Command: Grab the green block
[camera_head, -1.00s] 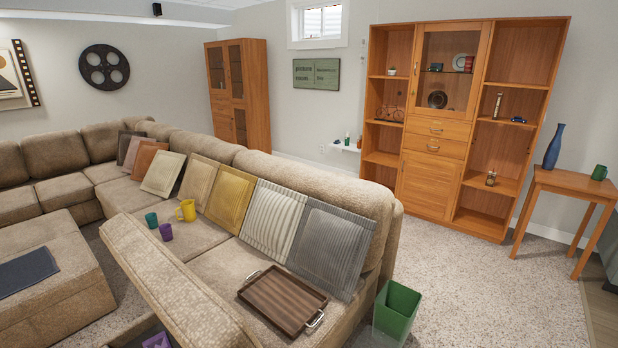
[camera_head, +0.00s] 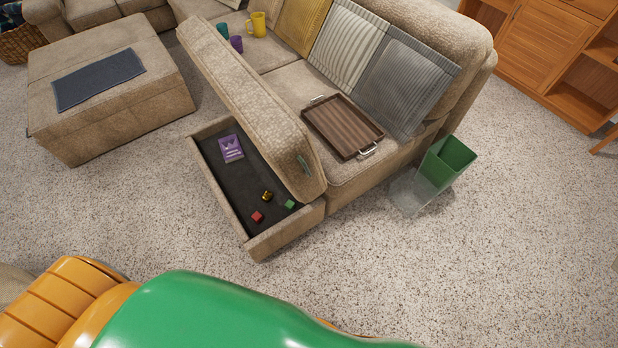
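A small green block (camera_head: 290,204) lies in the open drawer (camera_head: 287,236) under the near end of the sofa, at the drawer's right side close to the sofa arm. A red block (camera_head: 257,217) and a small dark and yellow object (camera_head: 267,196) lie to its left in the same drawer. A large green and orange shape across the bottom of the view looks like part of my own body. Neither of my grippers is in view.
A purple box (camera_head: 231,148) lies further back in the drawer. The sofa arm (camera_head: 262,110) overhangs the drawer's right side. A wooden tray (camera_head: 342,128) sits on the seat. A green bin (camera_head: 446,162) stands right of the sofa. Carpet in front is clear.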

